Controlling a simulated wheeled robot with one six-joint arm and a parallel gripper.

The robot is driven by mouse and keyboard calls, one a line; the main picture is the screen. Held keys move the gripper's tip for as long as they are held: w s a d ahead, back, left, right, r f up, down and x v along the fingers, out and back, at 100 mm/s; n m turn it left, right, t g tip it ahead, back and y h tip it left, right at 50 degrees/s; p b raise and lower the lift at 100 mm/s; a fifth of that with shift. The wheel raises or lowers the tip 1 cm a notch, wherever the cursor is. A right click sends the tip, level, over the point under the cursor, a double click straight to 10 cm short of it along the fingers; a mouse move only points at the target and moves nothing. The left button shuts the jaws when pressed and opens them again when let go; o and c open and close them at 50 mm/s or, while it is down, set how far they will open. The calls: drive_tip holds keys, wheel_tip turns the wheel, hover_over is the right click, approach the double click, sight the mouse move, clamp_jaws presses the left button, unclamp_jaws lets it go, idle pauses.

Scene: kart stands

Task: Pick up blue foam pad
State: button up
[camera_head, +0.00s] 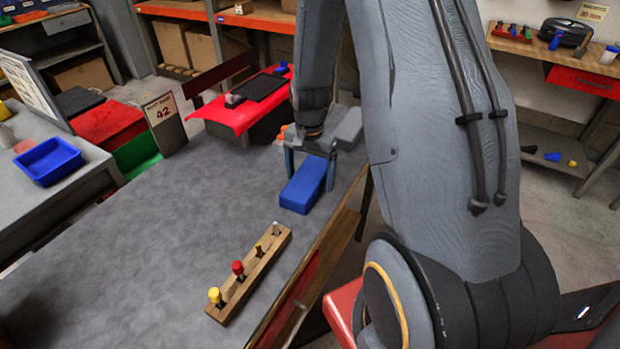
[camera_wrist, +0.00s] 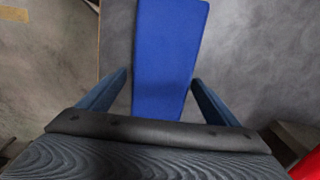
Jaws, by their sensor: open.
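The blue foam pad (camera_head: 303,186) is a flat rectangular block lying on the grey table top (camera_head: 190,230), near the table's right edge. It also shows in the wrist view (camera_wrist: 168,55), running from the top edge down between my fingers. My gripper (camera_head: 310,165) is over the far end of the pad. In the wrist view my gripper (camera_wrist: 160,90) has one finger on each side of the pad, with a gap on both sides.
A wooden rack (camera_head: 250,275) with several colored-topped pegs stands on the table in front of the pad. A grey block (camera_head: 349,128) lies behind the gripper. A number sign (camera_head: 164,115) and a red-covered stand (camera_head: 245,105) are at the far side. The table's left part is clear.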

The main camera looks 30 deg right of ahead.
drive_tip(key=c, duration=1.1)
drive_tip(key=shift+c, duration=0.2)
drive_tip(key=shift+r, duration=0.15)
